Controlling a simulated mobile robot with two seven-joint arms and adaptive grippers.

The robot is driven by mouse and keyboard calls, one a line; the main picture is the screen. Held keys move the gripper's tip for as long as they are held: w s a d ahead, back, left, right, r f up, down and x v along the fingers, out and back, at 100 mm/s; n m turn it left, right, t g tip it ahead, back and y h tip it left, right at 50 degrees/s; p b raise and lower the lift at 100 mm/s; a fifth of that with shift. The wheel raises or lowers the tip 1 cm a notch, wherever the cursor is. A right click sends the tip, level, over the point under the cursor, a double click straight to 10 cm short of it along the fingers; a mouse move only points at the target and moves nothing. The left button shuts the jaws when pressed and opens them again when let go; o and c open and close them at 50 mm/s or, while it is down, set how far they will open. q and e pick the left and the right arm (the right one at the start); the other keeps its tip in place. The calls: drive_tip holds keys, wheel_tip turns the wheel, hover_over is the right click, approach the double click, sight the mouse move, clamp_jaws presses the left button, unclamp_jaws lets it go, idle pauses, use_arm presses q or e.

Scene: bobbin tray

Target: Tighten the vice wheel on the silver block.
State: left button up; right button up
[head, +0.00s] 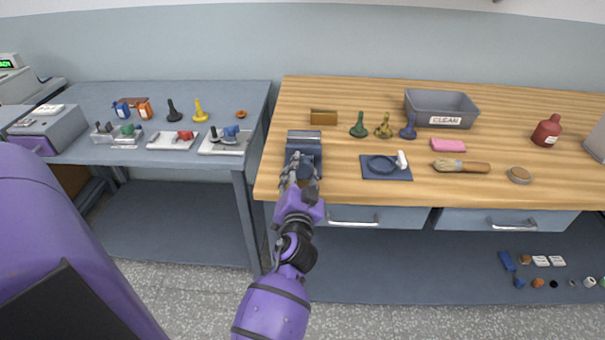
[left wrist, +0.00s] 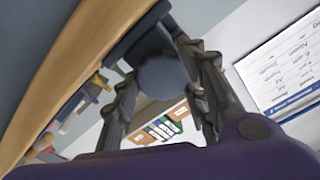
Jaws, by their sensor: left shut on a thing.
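The grey-blue vice (head: 304,137) stands at the front left edge of the wooden bench. My left gripper (head: 299,166) reaches its front side from below. In the left wrist view a dark, rounded part, which looks like the vice wheel (left wrist: 162,76), sits between the two fingers of my left gripper (left wrist: 164,62). The gripper is shut on it. In the head view the fingers cover the wheel. My right gripper is not in view.
Close right of the vice lies a dark blue mat (head: 404,174) with a ring and a white piece. A brown box (head: 323,117) stands behind the vice. Drawer handles (head: 353,222) stick out below the bench edge. A grey bench (head: 190,92) with small parts stands left, across a gap.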

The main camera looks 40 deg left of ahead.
use_arm(q)
drive_tip(key=shift+m, duration=0.4)
drive_tip(key=o, duration=1.1)
drive_tip(key=shift+w+d, duration=0.1)
wheel_tip(320, 180, up, 10)
